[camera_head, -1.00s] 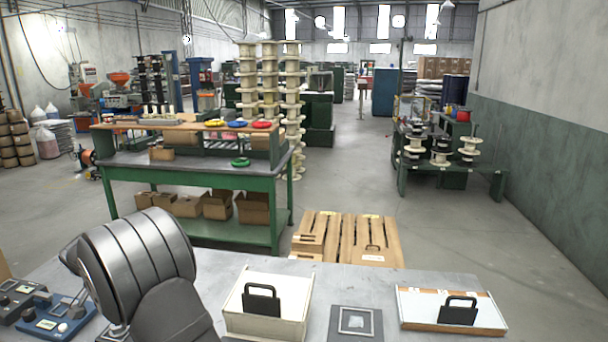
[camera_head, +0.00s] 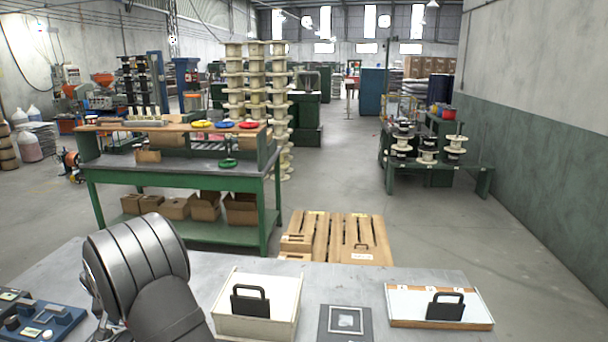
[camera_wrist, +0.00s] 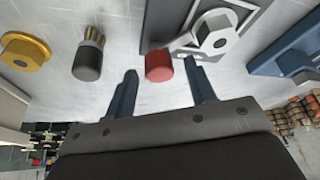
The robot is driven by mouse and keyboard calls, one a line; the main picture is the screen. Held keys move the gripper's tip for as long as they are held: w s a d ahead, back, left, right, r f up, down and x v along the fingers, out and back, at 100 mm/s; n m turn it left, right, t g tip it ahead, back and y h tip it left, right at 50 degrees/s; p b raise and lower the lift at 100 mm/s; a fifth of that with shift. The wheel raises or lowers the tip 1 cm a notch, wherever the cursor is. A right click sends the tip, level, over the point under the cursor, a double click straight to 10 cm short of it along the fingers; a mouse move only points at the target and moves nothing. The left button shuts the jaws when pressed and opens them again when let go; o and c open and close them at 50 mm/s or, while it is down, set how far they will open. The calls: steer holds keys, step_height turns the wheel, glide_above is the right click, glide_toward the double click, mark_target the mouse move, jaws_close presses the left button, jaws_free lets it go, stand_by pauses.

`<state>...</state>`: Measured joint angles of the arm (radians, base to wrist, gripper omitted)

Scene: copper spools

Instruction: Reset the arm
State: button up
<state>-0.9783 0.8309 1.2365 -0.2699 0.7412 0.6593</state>
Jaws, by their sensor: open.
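My gripper (camera_wrist: 163,92) shows in the wrist view with its two blue-grey fingers apart and nothing between them. A metal table surface with several parts lies beyond the fingertips. In the head view, my dark arm rises at the lower left and the gripper itself is out of sight.
On the grey table (camera_head: 385,275) stand a white box with a black handle (camera_head: 255,318), a dark square plate (camera_head: 330,325) and a white-topped tray (camera_head: 410,302). Blue devices (camera_head: 45,330) sit at the left. A yellow ring part (camera_wrist: 24,50) and a hex-nut piece (camera_wrist: 214,35) show in the wrist view.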

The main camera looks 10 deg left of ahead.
steer(key=shift+d+n+g+y, duration=0.1)
steer(key=shift+n+g+y, duration=0.3)
steer(key=shift+n, duration=1.2)
steer(key=v, duration=0.9)
steer(key=o, duration=1.1)
steer(key=s+d+f+t+y, duration=0.1)
steer(key=s+d+t+y, duration=0.1)
steer(key=s+d, duration=0.35)
steer(key=s+d+t+y, duration=0.2)
steer(key=s+d, duration=0.1)
steer(key=d, duration=0.6)
steer(key=s+d+f+t+y, duration=0.1)
steer(key=s+d+t+y, duration=0.2)
steer(key=d, duration=0.4)
steer(key=shift+n+g, duration=0.3)
steer(key=shift+g, duration=0.3)
steer(key=x, duration=0.9)
steer(key=shift+s+f, duration=0.15)
steer(key=shift+s, duration=0.05)
